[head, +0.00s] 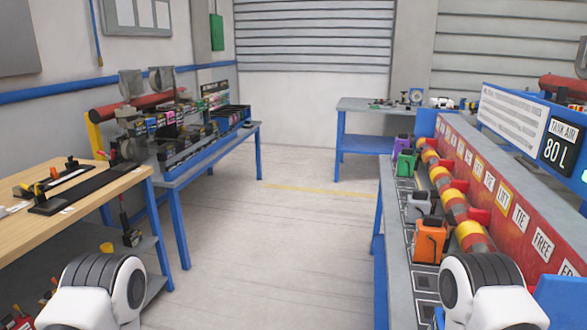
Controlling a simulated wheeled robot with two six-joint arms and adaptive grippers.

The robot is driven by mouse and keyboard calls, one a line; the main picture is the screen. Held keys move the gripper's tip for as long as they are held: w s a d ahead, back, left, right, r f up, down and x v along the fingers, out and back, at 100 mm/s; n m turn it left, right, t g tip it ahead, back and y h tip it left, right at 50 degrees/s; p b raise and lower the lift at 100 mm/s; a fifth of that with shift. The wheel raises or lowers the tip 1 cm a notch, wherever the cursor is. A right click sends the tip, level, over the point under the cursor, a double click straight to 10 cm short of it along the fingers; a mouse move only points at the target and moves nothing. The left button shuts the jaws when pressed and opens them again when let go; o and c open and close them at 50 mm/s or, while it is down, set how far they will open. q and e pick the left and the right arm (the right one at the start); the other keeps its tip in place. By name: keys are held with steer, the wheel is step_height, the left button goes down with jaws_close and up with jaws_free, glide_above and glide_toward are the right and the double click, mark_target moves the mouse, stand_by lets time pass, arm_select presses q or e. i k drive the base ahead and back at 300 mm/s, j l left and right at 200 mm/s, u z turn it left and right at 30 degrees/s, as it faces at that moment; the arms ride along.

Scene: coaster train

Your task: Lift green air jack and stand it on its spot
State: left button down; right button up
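The green air jack (405,163) is a small upright block on the right bench (397,262), partway along a row of jacks. A purple jack (402,144) stands just beyond it. A grey jack (418,206) and an orange jack (430,241) stand nearer. Square dark-framed spots (425,282) line the bench top; which one belongs to the green jack I cannot tell. Only rounded white and dark links of my two arms show at the bottom left and bottom right. Neither gripper is in the picture, and nothing shows them near the green jack.
Yellow and red rollers (468,234) and a red lettered panel (520,195) run behind the jacks. A wooden-topped table (120,186) and a loaded blue bench (215,147) stand left. A small table (362,106) stands at the back. The floor (280,235) between is clear.

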mark_target(407, 163)
steer(key=z, duration=0.75)
